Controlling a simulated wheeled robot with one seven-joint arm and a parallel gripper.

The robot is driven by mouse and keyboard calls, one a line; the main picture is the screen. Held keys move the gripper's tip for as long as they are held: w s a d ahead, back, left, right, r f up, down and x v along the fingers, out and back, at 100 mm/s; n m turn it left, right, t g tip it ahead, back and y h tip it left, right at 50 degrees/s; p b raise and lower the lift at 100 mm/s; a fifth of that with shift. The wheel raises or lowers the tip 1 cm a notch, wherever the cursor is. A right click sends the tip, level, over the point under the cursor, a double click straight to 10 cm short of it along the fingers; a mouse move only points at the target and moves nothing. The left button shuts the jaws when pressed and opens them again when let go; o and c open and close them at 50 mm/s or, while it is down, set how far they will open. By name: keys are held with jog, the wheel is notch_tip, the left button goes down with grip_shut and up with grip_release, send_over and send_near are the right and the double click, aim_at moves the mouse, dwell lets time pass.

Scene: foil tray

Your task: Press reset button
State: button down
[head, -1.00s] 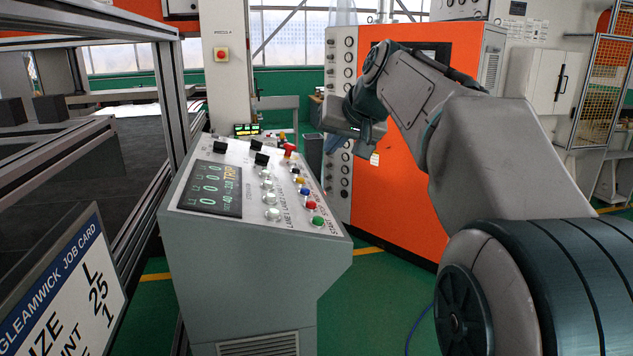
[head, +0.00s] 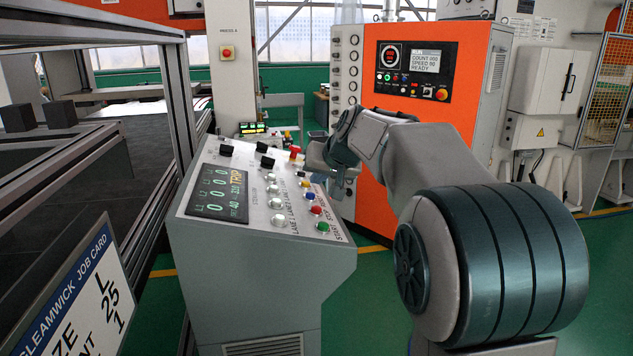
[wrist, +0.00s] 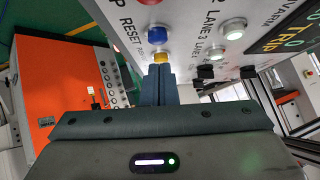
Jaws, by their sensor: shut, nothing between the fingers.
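The control console (head: 260,275) stands left of my arm, with a sloping button panel on top. Its blue button (head: 308,196) sits between a red button (head: 316,210) and a yellow button (head: 303,184). In the wrist view the word RESET is printed beside the blue button (wrist: 157,35). The yellow button (wrist: 160,57) is just beyond my shut, empty fingertips (wrist: 158,69); I cannot tell whether they touch it. In the head view my gripper (head: 337,190) hangs at the panel's right edge. The console display (head: 218,192) shows zeros and TRIP.
A green button (head: 323,226) and white buttons share the panel. A red-topped switch (head: 294,152) and black switches stand at its far end. An orange machine (head: 385,130) is behind my arm. A job card (head: 80,300) and a metal frame (head: 178,90) are at left.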

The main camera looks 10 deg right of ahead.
aim_at(311, 198)
jog(key=shift+s+a+f, duration=0.15)
jog(key=shift+a+f, duration=0.15)
jog(key=shift+f, duration=0.45)
jog(key=shift+a+f, duration=0.1)
jog(key=shift+f, duration=0.25)
jog(key=shift+s+a+f+b, duration=0.1)
jog(key=shift+a+f+b, duration=0.05)
jog(key=shift+f+b, duration=0.4)
jog(key=shift+a+f+b, duration=0.1)
jog(key=shift+f+b, duration=0.35)
jog(key=shift+f, duration=0.15)
jog(key=r+p, duration=0.1)
jog(key=r, duration=0.1)
jog(key=d+r+p, duration=0.1)
jog(key=r, duration=0.1)
jog(key=shift+r, duration=0.35)
jog(key=b+v, duration=0.2)
jog(key=v, duration=0.8)
jog(key=shift+d+r, duration=0.25)
